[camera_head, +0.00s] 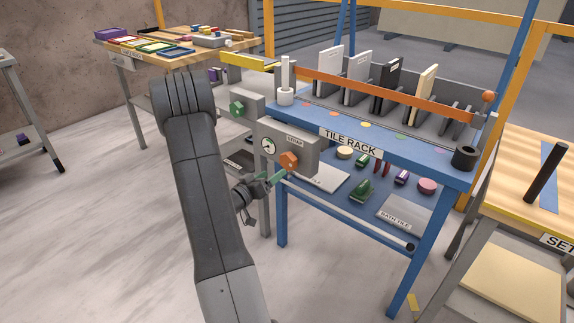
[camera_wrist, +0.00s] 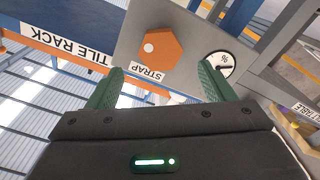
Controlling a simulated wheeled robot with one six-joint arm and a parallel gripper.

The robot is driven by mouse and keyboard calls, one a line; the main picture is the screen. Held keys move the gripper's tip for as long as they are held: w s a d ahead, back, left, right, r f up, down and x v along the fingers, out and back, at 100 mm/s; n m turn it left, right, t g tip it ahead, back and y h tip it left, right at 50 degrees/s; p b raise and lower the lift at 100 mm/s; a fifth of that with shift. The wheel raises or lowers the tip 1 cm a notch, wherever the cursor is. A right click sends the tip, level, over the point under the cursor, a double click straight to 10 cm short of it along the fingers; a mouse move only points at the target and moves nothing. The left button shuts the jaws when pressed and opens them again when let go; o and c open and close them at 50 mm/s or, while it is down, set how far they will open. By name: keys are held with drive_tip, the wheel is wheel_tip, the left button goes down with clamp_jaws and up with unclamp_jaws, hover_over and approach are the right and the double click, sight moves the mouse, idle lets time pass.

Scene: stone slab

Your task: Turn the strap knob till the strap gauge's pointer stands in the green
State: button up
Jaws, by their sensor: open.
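The strap knob (camera_head: 289,162) is an orange hexagonal knob on a grey box labelled STRAP, at the left end of the blue tile rack. In the wrist view the knob (camera_wrist: 154,50) lies beyond the fingertips, with a white dot on its face. The strap gauge (camera_head: 268,146) is a small white dial left of the knob; in the wrist view the gauge (camera_wrist: 219,65) is partly covered by a finger. Its pointer is too small to read against any green. My gripper (camera_head: 270,181) has green fingers spread apart (camera_wrist: 160,78), empty, just short of the knob.
Another grey box with a green knob (camera_head: 237,109) is behind and left. The tile rack (camera_head: 378,148) holds upright tiles, with a white post (camera_head: 286,85) near the box. Lower-shelf items include a green tool (camera_head: 361,190).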

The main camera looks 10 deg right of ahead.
sight(286, 164)
drive_tip(key=b+x, duration=0.1)
drive_tip(key=x, duration=0.8)
drive_tip(key=shift+w+d, duration=0.15)
drive_tip(key=shift+d, duration=0.05)
drive_tip(key=c, duration=1)
drive_tip(key=shift+o, duration=0.2)
drive_tip(key=shift+f, duration=0.1)
